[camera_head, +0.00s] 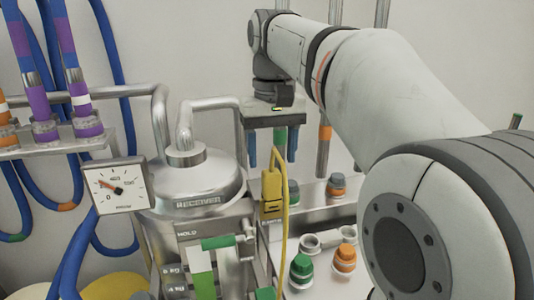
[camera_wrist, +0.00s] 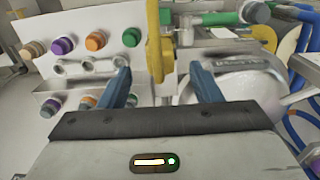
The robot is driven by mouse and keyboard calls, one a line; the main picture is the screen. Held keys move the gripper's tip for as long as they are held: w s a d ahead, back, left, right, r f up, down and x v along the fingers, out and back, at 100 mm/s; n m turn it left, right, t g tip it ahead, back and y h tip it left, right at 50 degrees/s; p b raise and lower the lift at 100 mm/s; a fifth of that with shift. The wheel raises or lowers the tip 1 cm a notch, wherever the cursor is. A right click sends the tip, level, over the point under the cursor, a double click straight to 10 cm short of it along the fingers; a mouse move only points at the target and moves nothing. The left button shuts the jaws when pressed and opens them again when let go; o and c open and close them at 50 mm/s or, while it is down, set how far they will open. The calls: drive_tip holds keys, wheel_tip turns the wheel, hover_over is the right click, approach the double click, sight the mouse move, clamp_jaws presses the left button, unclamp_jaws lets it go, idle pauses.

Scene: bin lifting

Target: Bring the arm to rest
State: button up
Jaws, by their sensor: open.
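My gripper (camera_head: 272,160) hangs from the end of my white arm in the middle of the head view. Its two blue fingers point down, in front of the panel and right of the steel receiver tank. In the wrist view my gripper (camera_wrist: 162,88) shows two blue fingers set wide apart with nothing held between them. The yellow device (camera_head: 272,192) shows just below and beside the fingers in the head view, and the same yellow device (camera_wrist: 160,45) shows beyond the fingers in the wrist view. I cannot tell the exact gap to it.
The receiver tank (camera_head: 190,190) stands at centre left with a dial gauge (camera_head: 115,187) beside it. Blue hoses (camera_head: 62,75) hang at the left from a rack (camera_head: 55,148). A tray with green and orange caps (camera_head: 302,268) lies at lower right. A yellow cable (camera_head: 283,250) hangs below the device.

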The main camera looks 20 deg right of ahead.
drive_tip(key=s+f+t, duration=0.1)
drive_tip(key=s+f, duration=0.6)
drive_tip(key=f, duration=0.3)
drive_tip(key=s+f+t, duration=0.2)
drive_tip(key=s+f, duration=0.5)
drive_tip(key=f, duration=0.4)
drive_tip(key=shift+d+f, duration=0.15)
drive_tip(key=shift+f, duration=0.1)
